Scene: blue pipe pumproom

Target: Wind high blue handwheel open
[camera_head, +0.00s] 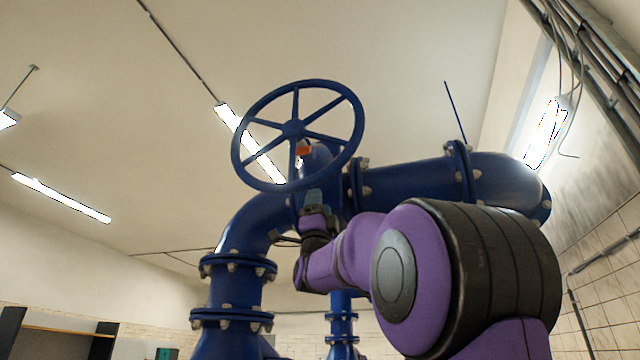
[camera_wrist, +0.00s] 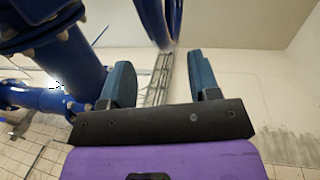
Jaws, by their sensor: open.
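The high blue handwheel (camera_head: 293,128) shows whole in the head view, a large spoked ring tilted on the blue pipework. In the wrist view part of its rim (camera_wrist: 158,22) shows at the top, beyond the fingertips. My gripper (camera_wrist: 163,75) is open and empty, its two blue-grey fingers apart. In the head view my gripper (camera_head: 313,197) is just below the lower right part of the rim, in front of the pipe. Whether it touches the rim cannot be told there; in the wrist view no rim lies between the fingers.
Blue flanged pipes (camera_head: 240,235) stand close below and behind the wheel, and a horizontal pipe (camera_head: 410,184) runs right. In the wrist view a pipe (camera_wrist: 60,65) is close to the left finger. Room to the right of the gripper there looks clear.

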